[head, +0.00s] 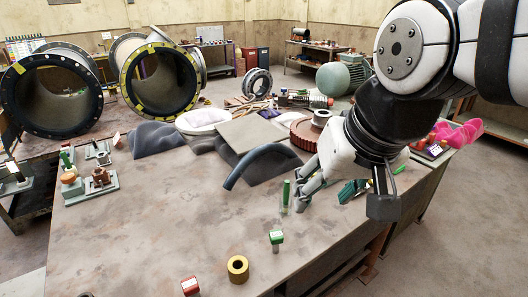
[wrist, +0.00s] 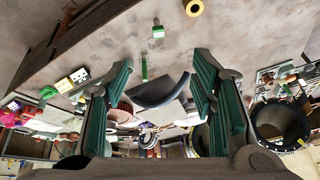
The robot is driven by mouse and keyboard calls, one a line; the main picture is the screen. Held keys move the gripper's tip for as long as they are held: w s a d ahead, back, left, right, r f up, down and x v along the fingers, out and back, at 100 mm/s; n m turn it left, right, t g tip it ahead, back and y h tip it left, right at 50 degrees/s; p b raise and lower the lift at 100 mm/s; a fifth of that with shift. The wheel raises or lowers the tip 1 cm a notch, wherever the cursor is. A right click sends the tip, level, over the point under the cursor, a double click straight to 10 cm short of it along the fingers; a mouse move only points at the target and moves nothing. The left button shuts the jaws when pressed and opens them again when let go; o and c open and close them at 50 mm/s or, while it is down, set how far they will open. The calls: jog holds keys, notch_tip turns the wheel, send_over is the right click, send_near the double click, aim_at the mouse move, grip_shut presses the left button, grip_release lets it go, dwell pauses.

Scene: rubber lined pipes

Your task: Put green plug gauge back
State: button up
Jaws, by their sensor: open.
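A slim green upright piece (head: 286,193) stands on the table just left of my gripper (head: 322,196). A second green-topped piece with a pale lower part (head: 276,238) stands closer to the front edge. I cannot tell for certain which is the green plug gauge. In the wrist view, the slim green piece (wrist: 144,67) shows between and beyond the open fingers (wrist: 163,64), and the green-topped piece (wrist: 157,30) lies further up the picture. My gripper is open and empty, with its dark green pads apart. No contact with either green piece is clear.
A black curved hose (head: 258,163) lies behind the slim green piece. A brass ring (head: 238,268) and a red-topped piece (head: 190,286) are at the front. A reddish gear (head: 309,134) stands behind my gripper. Large flanged pipes (head: 160,78) are at the back left. The left front tabletop is clear.

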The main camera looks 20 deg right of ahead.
jog(key=s+n, duration=0.2)
jog(key=s, duration=0.1)
jog(key=shift+d+r+t, duration=0.1)
jog(key=shift+r+t, duration=0.05)
jog(key=shift+t, duration=0.15)
